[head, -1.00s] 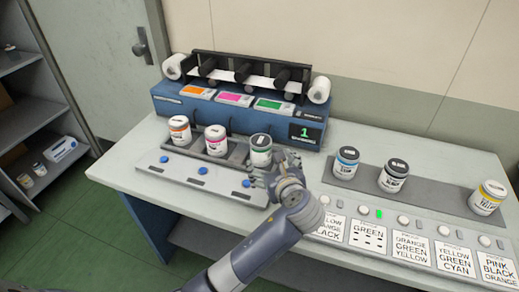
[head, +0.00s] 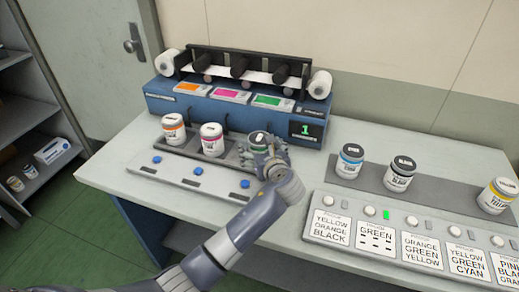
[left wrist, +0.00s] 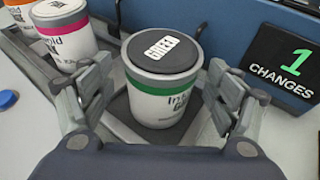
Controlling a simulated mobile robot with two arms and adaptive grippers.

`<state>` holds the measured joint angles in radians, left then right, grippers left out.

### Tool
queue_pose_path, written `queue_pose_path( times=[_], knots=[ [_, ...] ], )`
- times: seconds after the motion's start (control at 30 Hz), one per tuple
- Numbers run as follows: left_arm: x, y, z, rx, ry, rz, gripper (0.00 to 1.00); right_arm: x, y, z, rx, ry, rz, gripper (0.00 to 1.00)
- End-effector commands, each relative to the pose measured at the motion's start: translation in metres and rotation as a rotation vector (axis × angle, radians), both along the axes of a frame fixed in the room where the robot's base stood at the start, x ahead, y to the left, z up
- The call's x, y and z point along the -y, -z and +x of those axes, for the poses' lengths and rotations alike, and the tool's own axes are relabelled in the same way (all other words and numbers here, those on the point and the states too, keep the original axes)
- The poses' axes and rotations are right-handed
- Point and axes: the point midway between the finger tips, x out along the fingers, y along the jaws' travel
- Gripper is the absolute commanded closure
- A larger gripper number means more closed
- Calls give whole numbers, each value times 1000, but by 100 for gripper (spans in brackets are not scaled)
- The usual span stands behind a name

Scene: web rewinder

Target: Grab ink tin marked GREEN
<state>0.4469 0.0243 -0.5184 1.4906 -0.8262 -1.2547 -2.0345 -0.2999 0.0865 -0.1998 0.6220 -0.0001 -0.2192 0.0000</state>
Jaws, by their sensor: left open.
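The green-banded ink tin (left wrist: 162,85) stands upright in the right-hand slot of the tray in front of the rewinder. It has a white body and a dark lid with a label. In the head view the tin (head: 258,139) is mostly hidden behind my left gripper (head: 264,158). In the left wrist view the open fingers of my left gripper (left wrist: 155,108) stand on both sides of the tin, with small gaps visible. My right gripper is in neither view.
An orange-banded tin (head: 174,130) and a pink-banded tin (head: 212,140) stand left in the same tray. Cyan (head: 350,161), black (head: 399,174) and yellow (head: 498,195) tins stand on a dark strip at right. The blue rewinder (head: 172,106) is behind; its display reads 1 CHANGES.

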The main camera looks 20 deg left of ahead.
Motion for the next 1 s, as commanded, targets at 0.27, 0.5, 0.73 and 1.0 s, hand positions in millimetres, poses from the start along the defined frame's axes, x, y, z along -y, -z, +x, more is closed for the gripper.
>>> queue_pose_path(
  times=[0.27, 0.5, 0.73, 1.0],
  knots=[
    [-8, 5, 13, 3, 2, 0, 18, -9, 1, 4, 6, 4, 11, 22],
    [-8, 5, 13, 1, 2, 0, 43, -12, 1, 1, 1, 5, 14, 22],
    [-8, 3, 13, 4, 2, 0, 80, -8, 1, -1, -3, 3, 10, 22],
    [-8, 1, 13, 5, 1, 0, 80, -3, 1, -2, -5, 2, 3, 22]
  ],
)
